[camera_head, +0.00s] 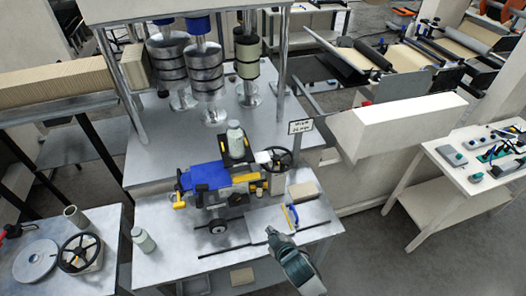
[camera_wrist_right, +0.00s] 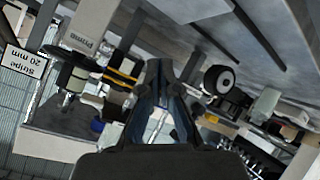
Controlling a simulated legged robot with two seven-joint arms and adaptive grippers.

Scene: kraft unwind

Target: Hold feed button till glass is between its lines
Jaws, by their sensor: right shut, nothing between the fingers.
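The bench machine (camera_head: 208,177) has a blue body with yellow and black parts and a jar (camera_head: 235,142) on top. I cannot pick out the feed button or the glass with its lines. A grey box marked with a word like "Prime" (camera_wrist_right: 82,41) shows in the right wrist view. My right gripper (camera_head: 271,233) is at the front of the bench, below and right of the machine, apart from it. In the right wrist view the gripper (camera_wrist_right: 163,68) is shut and empty, with the machine's parts beyond it. My left gripper is not in view.
A handwheel (camera_head: 276,158) and a "Stripe 20 mm" sign (camera_head: 300,126) stand at the machine's right. A yellow and blue tool (camera_head: 291,215) lies by a tan block (camera_head: 303,192). A second jar (camera_head: 143,240) stands on the bench's left. Rolls (camera_head: 205,70) stand behind.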

